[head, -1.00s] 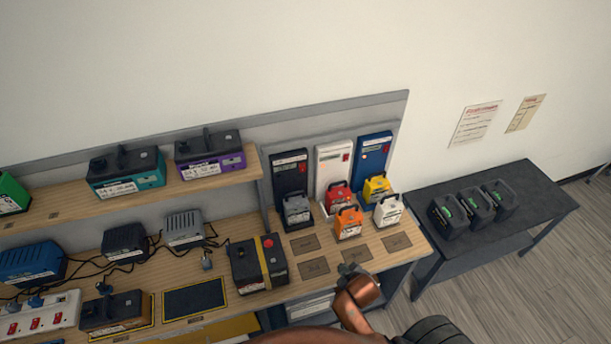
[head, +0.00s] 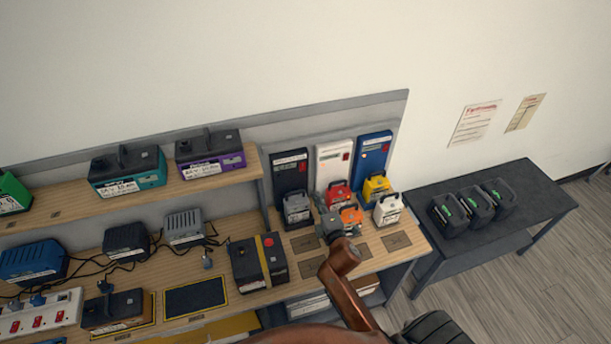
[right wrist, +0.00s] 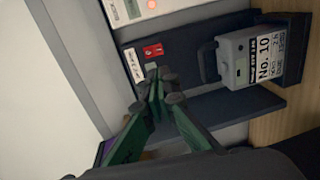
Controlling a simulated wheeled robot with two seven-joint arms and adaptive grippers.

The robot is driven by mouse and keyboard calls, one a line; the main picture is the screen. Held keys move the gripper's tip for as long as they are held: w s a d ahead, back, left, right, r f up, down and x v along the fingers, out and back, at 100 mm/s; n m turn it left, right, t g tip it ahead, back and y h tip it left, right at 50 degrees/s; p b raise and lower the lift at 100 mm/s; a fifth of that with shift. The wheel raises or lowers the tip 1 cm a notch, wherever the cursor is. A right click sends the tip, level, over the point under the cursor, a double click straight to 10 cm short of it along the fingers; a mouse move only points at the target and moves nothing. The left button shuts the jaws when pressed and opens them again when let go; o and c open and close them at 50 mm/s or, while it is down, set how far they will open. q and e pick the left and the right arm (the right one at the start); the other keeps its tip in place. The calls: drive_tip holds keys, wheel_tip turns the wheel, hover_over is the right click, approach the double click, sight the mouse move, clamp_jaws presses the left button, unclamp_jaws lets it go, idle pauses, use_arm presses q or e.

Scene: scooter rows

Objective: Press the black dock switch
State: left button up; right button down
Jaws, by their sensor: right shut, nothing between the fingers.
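The black dock (head: 290,172) stands upright at the left of three docks against the back panel. In the right wrist view the black dock (right wrist: 190,52) appears turned sideways, with a red switch (right wrist: 153,51) and a small grey square beside it. A grey battery labelled No. 10 (right wrist: 245,58) sits at its foot; it also shows in the head view (head: 297,208). My right gripper (head: 328,222) is over the bench in front of the docks. In the right wrist view its closed, empty fingertips (right wrist: 166,78) appear close to the switch; contact cannot be told. My left gripper is out of view.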

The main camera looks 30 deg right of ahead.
drive_tip(key=p+x, duration=0.1)
drive_tip(key=x, duration=1.3)
drive_tip(key=b, duration=0.1)
drive_tip(key=f+b, duration=0.1)
drive_tip(key=b, duration=0.1)
drive_tip(key=shift+w+d+b, duration=0.1)
drive_tip(key=shift+w+b, duration=0.2)
drive_tip(key=shift+r+t, duration=0.3)
drive_tip(key=shift+r, duration=0.05)
approach(303, 170)
drive_tip(key=s+a+f, duration=0.1)
drive_tip(key=s+f, duration=0.1)
drive_tip(key=s, duration=0.4)
drive_tip(key=shift+a+f, duration=0.2)
drive_tip(key=shift+a, duration=0.15)
